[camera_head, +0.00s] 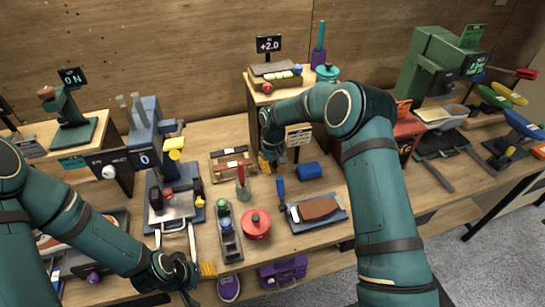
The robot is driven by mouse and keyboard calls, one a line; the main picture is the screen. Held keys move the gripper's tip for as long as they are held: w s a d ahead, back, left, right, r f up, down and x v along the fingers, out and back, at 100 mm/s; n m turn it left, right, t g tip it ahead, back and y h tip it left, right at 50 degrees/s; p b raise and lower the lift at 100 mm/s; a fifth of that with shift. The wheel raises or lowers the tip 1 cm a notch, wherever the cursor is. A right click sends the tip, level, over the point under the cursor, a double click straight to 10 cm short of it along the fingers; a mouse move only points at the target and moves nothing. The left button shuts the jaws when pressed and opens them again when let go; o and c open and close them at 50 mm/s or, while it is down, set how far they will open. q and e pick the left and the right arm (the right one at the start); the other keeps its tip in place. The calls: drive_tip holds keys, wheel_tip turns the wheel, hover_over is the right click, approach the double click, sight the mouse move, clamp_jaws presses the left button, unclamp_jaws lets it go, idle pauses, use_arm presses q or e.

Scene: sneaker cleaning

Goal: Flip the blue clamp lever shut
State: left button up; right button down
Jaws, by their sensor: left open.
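A blue upright handle (281,188), which looks like the clamp lever, stands at the left end of a blue-grey tray (338,203) holding a brown, sole-shaped piece (318,208). The lever appears raised rather than lying flat. My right gripper (268,160) points down above the bench, behind and left of the lever and apart from it. Its dark fingers are small and partly hidden by its own wrist, so I cannot see their gap. My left gripper (192,282) is open low at the bench's front edge, far from the lever.
A red round lidded pot (256,223) and a grey holder with coloured balls (229,235) stand left of the tray. A blue block (309,171) lies behind it. A cup with a red tool (242,187) is near my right gripper. A purple box (283,272) is below the front edge.

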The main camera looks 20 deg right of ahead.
sight(281, 192)
wheel_tip(281, 192, down, 2)
drive_tip(key=shift+s+a+f, duration=0.1)
drive_tip(key=shift+s, duration=0.3)
drive_tip(key=shift+s+d+r+p, duration=0.15)
drive_tip(key=shift+s+r+p, duration=0.1)
drive_tip(key=shift+s, duration=0.25)
drive_tip(key=shift+s+d+r+p, duration=0.1)
drive_tip(key=shift+s+d+r, duration=0.1)
drive_tip(key=shift+s, duration=0.3)
drive_tip(key=shift+s+d+r+p, duration=0.15)
drive_tip(key=shift+s+r+p, duration=0.1)
drive_tip(key=shift+s, duration=0.25)
